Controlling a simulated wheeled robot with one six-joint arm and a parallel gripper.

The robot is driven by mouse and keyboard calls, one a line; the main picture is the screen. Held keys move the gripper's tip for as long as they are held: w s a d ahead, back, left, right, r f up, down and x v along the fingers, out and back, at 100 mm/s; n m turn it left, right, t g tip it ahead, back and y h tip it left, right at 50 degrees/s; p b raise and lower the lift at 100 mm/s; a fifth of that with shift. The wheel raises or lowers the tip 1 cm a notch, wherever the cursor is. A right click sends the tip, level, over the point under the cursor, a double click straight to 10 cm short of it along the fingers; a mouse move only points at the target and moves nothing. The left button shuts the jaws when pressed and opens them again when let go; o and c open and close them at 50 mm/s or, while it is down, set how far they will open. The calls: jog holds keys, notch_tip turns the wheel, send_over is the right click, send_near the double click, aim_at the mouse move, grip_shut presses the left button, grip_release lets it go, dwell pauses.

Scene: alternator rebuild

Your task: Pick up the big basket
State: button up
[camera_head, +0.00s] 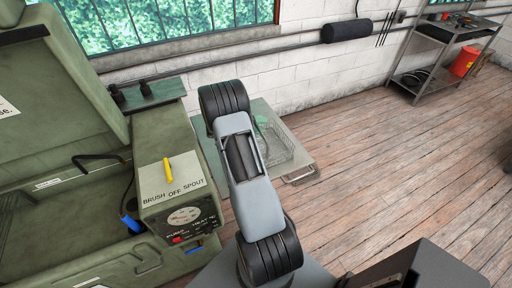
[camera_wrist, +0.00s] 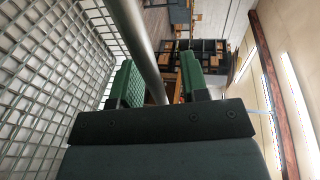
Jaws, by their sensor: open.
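The big basket is a wire mesh basket (camera_head: 284,150) on a grey-green panel (camera_head: 258,108) by the wall, partly hidden behind my arm in the head view. In the wrist view its mesh (camera_wrist: 50,60) fills the left side, very close to the camera. My gripper (camera_wrist: 157,60) is open, with green ribbed pads on its two fingers. A thick grey metal bar (camera_wrist: 139,45) runs between the fingers beside the mesh. It looks like the basket's rim or handle, but I cannot tell if a finger touches it. The head view mostly hides my gripper.
A green washing machine (camera_head: 175,190) with a "BRUSH OFF SPOUT" control box stands at left. The wooden floor (camera_head: 385,150) at right is clear.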

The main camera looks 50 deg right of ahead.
jog(key=shift+c, duration=0.5)
grip_shut()
dwell(0.8)
